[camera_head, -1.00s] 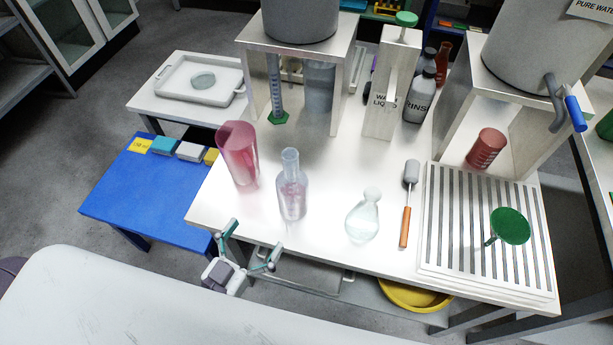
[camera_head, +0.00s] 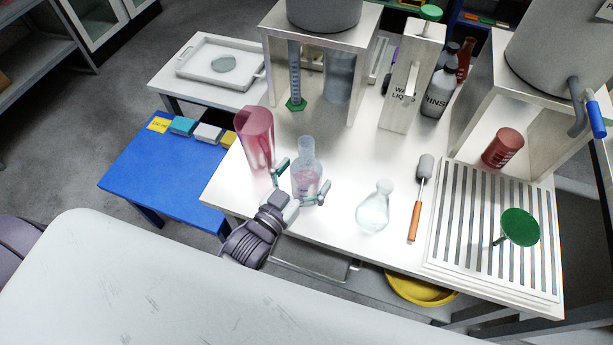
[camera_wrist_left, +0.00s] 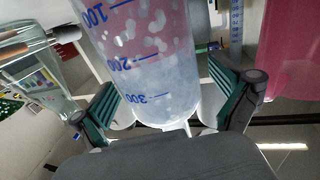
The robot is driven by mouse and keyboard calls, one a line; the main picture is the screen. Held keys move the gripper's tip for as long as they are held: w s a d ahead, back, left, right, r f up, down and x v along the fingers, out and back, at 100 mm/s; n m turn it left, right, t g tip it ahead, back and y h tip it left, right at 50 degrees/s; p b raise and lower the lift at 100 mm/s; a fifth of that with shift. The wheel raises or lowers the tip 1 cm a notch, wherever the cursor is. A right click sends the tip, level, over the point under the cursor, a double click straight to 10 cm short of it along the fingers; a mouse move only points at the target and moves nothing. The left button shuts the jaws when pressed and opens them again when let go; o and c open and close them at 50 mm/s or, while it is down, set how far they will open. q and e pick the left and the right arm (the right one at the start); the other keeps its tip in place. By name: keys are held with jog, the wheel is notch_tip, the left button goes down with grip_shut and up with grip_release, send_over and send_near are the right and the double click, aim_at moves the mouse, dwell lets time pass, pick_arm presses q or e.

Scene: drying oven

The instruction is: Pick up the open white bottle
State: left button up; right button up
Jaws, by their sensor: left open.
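The open white bottle (camera_head: 306,150) stands upright on the white table, translucent and without a visible cap. In the left wrist view the bottle (camera_wrist_left: 148,60) shows blue marks reading 100, 200 and 300. My left gripper (camera_head: 302,179) is open at the table's front edge, with one finger on each side of the bottle's lower body. In the left wrist view the gripper's green-padded fingers (camera_wrist_left: 172,97) flank the bottle; a gap shows on the right side, and contact on the left is unclear. My right gripper is not in view.
A pink beaker (camera_head: 255,137) stands close by on the left. A clear round flask (camera_head: 373,208) and a brush with an orange handle (camera_head: 415,219) are to the right. A slatted rack (camera_head: 455,225) fills the table's right end. A raised stand (camera_head: 362,62) is behind.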

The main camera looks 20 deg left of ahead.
aim_at(302, 153)
pick_arm(q)
jog(key=shift+w, duration=0.15)
jog(key=c, duration=0.5)
jog(key=shift+r, duration=0.1)
jog(key=c, duration=0.9)
notch_tip(302, 153, up, 9)
jog(key=shift+r+p, duration=0.1)
jog(key=shift+p, duration=0.55)
jog(key=shift+c, duration=0.2)
notch_tip(302, 153, up, 4)
jog(key=p, duration=0.3)
jog(key=shift+r+p, duration=0.1)
jog(key=shift+p, duration=0.3)
jog(key=shift+r+p, duration=0.4)
jog(key=shift+p, duration=0.05)
jog(key=shift+f, duration=0.1)
